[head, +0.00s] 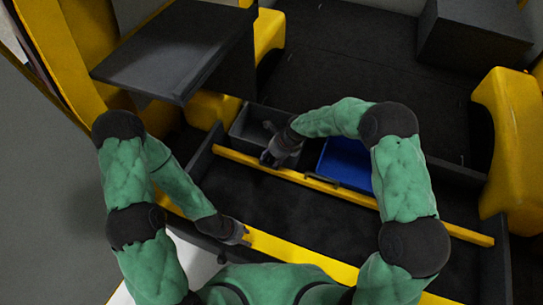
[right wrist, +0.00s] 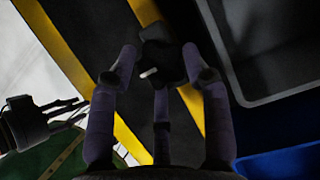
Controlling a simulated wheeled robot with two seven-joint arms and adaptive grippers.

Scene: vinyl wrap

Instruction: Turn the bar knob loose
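The bar knob (right wrist: 163,58) is a dark block with a small pale piece, on the yellow bar (right wrist: 190,108) in the right wrist view. The fingers of my right gripper (right wrist: 160,52) are spread, with the knob between their tips; I cannot tell whether they touch it. In the head view my right gripper (head: 272,158) is at the left part of the far yellow bar (head: 400,207) and hides the knob. My left gripper (head: 244,236) is by the near yellow bar (head: 300,257). Its slim fingers show apart and empty in the right wrist view (right wrist: 75,110).
Behind the far bar are a grey bin (head: 240,128) and a blue bin (head: 345,165). A dark panel (head: 175,50) stands at upper left. A yellow post (head: 512,140) is at right. A dark floor (head: 310,210) lies between the two bars.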

